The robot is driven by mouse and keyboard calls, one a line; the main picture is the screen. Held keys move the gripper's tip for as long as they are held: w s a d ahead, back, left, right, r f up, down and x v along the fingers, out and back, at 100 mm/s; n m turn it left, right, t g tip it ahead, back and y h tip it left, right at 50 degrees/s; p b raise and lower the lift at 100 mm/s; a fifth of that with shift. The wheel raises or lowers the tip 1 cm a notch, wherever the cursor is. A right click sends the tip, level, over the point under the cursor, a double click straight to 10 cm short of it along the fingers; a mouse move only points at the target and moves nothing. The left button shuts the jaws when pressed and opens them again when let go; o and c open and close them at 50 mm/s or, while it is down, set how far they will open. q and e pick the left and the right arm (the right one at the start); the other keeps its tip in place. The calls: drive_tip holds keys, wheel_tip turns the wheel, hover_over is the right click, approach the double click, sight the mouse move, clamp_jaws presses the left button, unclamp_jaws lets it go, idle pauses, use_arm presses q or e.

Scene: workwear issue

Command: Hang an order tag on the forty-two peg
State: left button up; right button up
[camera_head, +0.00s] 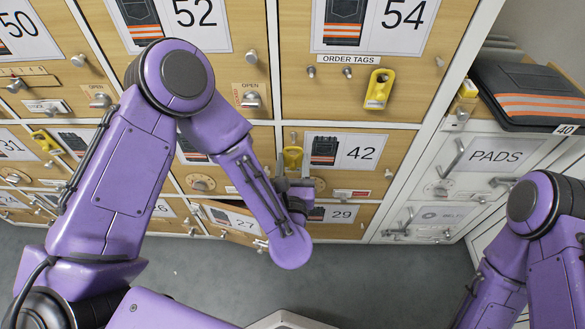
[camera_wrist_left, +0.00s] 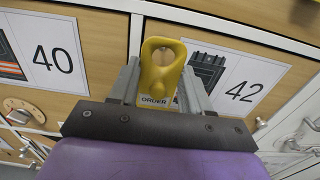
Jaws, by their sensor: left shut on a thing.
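My left gripper (camera_head: 293,183) is shut on a yellow order tag (camera_head: 292,158), in front of the locker door marked 42 (camera_head: 361,153). In the left wrist view the tag (camera_wrist_left: 158,75) stands upright between the fingers, its hole at the top and the word ORDER low on its face. The 42 label (camera_wrist_left: 240,90) is just right of it. I cannot tell whether the tag's hole is around a peg. Another yellow tag (camera_head: 378,88) hangs under the 54 label, beside bare pegs (camera_head: 347,71) at the ORDER TAGS strip. My right gripper is out of view.
The door marked 27 (camera_head: 232,218) looks ajar below my left arm. A yellow tag (camera_head: 46,142) hangs near the 31 door. At the right, folded dark workwear (camera_head: 530,92) lies on a shelf above the PADS door (camera_head: 495,156). Grey floor is free below the lockers.

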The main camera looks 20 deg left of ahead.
use_arm(q)
drive_tip(key=shift+f+p+x, duration=0.2)
drive_tip(key=shift+p+x, duration=0.1)
drive_tip(key=shift+x, duration=1.9)
drive_tip(key=shift+w+a+f+b, duration=0.1)
drive_tip(key=shift+w+f+b, duration=0.15)
drive_tip(key=shift+b, duration=0.1)
drive_tip(key=shift+w+a+f, duration=0.1)
drive_tip(key=shift+w+f, duration=0.05)
drive_tip(key=shift+w, duration=0.2)
drive_tip(key=o, duration=1.1)
drive_tip(key=b+v, duration=0.1)
drive_tip(key=v, duration=0.9)
drive_tip(key=shift+s, duration=0.35)
